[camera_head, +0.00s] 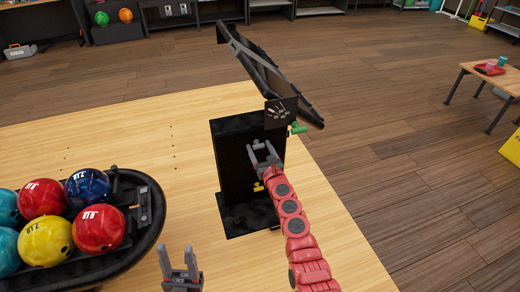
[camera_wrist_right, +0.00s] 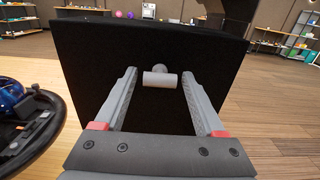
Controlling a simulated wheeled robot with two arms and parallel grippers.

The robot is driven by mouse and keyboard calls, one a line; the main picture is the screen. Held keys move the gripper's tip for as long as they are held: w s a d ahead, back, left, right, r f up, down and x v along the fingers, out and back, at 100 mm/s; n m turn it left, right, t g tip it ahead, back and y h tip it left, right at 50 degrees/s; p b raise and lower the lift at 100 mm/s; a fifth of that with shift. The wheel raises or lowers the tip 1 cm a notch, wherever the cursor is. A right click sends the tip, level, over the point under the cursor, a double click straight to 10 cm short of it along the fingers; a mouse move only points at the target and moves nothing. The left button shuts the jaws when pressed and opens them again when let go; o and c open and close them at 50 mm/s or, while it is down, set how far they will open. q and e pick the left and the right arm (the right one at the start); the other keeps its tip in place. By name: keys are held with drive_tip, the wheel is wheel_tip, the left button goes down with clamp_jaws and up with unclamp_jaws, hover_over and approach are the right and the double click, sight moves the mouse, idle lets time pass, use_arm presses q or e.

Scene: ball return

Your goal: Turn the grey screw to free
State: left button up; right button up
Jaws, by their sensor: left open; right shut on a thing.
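The grey screw (camera_wrist_right: 160,79), with a short crossbar head, sticks out of the black panel (camera_wrist_right: 100,50) in the right wrist view. My right gripper (camera_head: 263,150) is shut on it, with one finger on each side of the crossbar. In the head view the gripper's fingers largely hide the screw against the black housing (camera_head: 230,140). My left gripper (camera_head: 178,256) is open and empty, low in the picture, apart from the housing.
A yellow knob (camera_head: 258,187) sits lower on the housing and a green one (camera_head: 298,128) at its upper right. A tilted black lid (camera_head: 275,75) rises above. A ball rack (camera_head: 150,235) with several bowling balls stands at the left. A low table (camera_head: 500,80) is far right.

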drive_tip(key=n+b, duration=0.1)
drive_tip(key=n, duration=0.4)
drive_tip(key=shift+f+b, duration=0.1)
drive_tip(key=shift+b, duration=0.2)
drive_tip(key=n+b, duration=0.1)
drive_tip(key=n, duration=0.4)
drive_tip(key=shift+n, duration=0.4)
drive_tip(key=shift+f+n+b, duration=0.15)
drive_tip(key=shift+n+b, duration=7.2)
drive_tip(key=shift+n, duration=5.05)
